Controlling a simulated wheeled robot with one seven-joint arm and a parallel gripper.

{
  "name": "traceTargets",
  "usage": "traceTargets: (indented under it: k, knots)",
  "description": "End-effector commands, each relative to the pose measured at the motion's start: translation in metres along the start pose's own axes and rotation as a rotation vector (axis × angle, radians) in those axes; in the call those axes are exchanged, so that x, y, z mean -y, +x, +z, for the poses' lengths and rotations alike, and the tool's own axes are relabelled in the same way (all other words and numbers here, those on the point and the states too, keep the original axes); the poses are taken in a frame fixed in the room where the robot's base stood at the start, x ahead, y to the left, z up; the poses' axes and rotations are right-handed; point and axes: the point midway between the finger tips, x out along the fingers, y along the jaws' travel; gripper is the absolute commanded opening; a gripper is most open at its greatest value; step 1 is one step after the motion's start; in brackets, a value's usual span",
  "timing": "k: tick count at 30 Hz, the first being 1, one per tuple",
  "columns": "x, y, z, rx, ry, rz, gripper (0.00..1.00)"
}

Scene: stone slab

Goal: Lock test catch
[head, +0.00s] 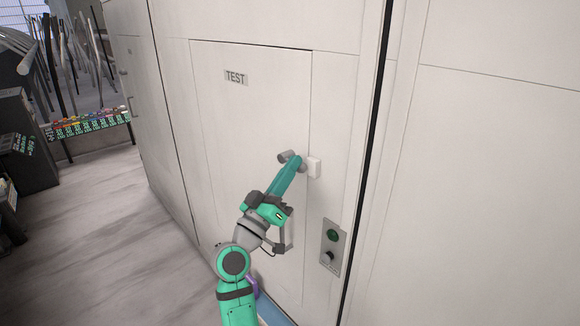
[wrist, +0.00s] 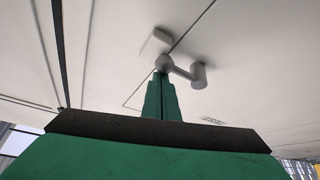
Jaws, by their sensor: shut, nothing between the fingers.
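The test catch (head: 287,156) is a short grey lever with a rounded end on the white door panel (head: 245,120) labelled TEST. A white block (head: 314,167) sits at the panel's right edge beside the catch. In the wrist view the catch (wrist: 197,75) points right from its round pivot, with the white block (wrist: 155,42) to the upper left. My green gripper (head: 296,164) is shut and empty, its fingertips at the pivot end of the catch. In the wrist view the shut fingertips (wrist: 160,76) reach the pivot; I cannot tell whether they touch it.
White wall continues on both sides. A rack with dark hoses (head: 80,60) stands at the far left. The floor to the left is open.

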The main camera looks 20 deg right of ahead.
Motion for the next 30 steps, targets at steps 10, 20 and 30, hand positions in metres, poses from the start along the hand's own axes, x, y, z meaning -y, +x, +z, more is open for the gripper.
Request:
traceTargets:
  k: [10, 20, 30]
  knots:
    - [0.001, 0.000, 0.004, 0.007, -0.003, -0.001, 0.00]
    - [-0.006, 0.009, -0.023, 0.003, 0.001, 0.002, 0.00]
    - [-0.004, -0.026, -0.036, 0.001, -0.002, -0.002, 0.00]
